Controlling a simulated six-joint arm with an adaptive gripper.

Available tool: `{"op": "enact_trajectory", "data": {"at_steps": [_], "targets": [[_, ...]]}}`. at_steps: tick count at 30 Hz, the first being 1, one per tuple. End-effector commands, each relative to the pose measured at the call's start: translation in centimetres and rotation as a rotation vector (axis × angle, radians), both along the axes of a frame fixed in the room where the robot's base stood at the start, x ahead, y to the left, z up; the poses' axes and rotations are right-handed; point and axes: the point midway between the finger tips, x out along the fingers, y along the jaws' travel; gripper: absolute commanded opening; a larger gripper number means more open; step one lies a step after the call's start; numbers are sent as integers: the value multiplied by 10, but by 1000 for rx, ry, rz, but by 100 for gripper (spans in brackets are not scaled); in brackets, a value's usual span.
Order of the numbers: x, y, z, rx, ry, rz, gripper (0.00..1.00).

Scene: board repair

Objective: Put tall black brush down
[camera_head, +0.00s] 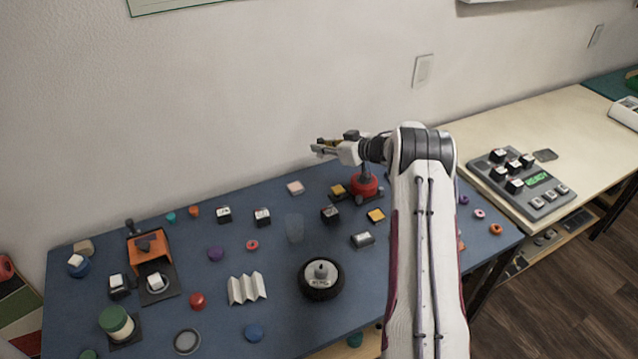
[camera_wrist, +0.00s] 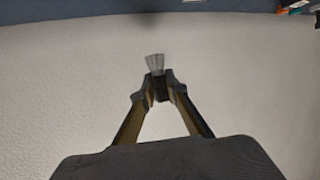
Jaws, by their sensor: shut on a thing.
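My gripper (camera_wrist: 160,88) is shut on the tall black brush (camera_wrist: 161,86) in the wrist view. A short dark part of the brush shows between the fingertips, and its grey flared bristles (camera_wrist: 155,62) stick out beyond them. In the head view my gripper (camera_head: 322,149) is raised above the back edge of the blue table (camera_head: 180,259), against the white wall. The brush is too small to make out clearly there. It is apart from the table top.
A red round item (camera_head: 363,188) stands below my gripper. A dark round pot (camera_head: 320,280), a translucent cup (camera_head: 294,228), a folded white piece (camera_head: 247,289) and an orange stand (camera_head: 150,257) are on the table among several blocks. A button panel (camera_head: 525,178) lies on the right table.

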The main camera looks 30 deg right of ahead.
Motion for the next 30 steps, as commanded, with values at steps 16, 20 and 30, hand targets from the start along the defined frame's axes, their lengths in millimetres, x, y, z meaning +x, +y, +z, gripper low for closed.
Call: {"op": "enact_trajectory", "data": {"at_steps": [16,20,30], "targets": [[-3,7,-1,1,0,4,0],[-3,7,-1,1,0,4,0],[-3,7,-29,2,2,4,0]]}}
